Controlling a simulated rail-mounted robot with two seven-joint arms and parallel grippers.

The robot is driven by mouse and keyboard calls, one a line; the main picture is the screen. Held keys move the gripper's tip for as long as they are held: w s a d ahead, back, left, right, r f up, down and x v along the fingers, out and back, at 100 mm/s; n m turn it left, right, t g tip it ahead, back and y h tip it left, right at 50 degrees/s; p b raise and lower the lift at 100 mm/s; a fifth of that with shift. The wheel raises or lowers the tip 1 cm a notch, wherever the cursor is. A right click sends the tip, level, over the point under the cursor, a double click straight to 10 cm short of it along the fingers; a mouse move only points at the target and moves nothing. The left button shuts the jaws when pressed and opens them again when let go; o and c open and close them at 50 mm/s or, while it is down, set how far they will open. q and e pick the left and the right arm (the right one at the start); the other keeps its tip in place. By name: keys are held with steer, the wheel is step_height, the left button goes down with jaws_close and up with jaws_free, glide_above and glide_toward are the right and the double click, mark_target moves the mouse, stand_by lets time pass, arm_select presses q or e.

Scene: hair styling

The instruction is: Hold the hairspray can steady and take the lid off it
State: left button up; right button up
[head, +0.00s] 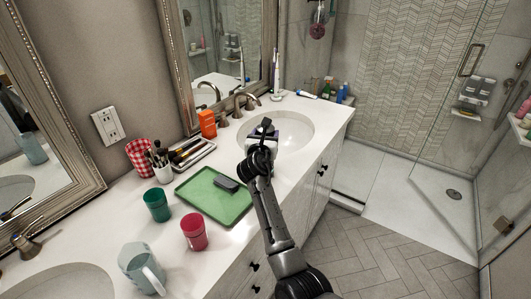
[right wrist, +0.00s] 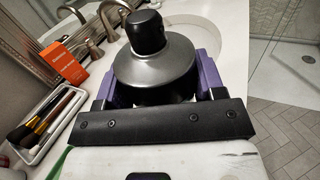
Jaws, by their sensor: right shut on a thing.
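The hairspray can (right wrist: 155,72) has a dark grey, sloping shoulder and stands between the purple fingers of my right gripper (right wrist: 156,85) in the right wrist view. A black cylindrical lid (right wrist: 146,32) sits on top of the can. My right gripper (head: 262,145) is shut on the can near the front edge of the far sink. In the head view only the dark top of the can shows above the gripper, and my wrist hides the rest. The lower can is hidden in both views. My left gripper is not in view.
A green tray (head: 205,210) with a dark object on it lies left of my arm. Green (head: 157,206) and red (head: 194,231) cups and a mug (head: 142,268) stand nearby. An orange box (head: 207,123) stands by the far faucet (head: 243,104).

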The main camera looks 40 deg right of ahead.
steer(key=c, duration=0.9)
steer(key=shift+r, duration=0.2)
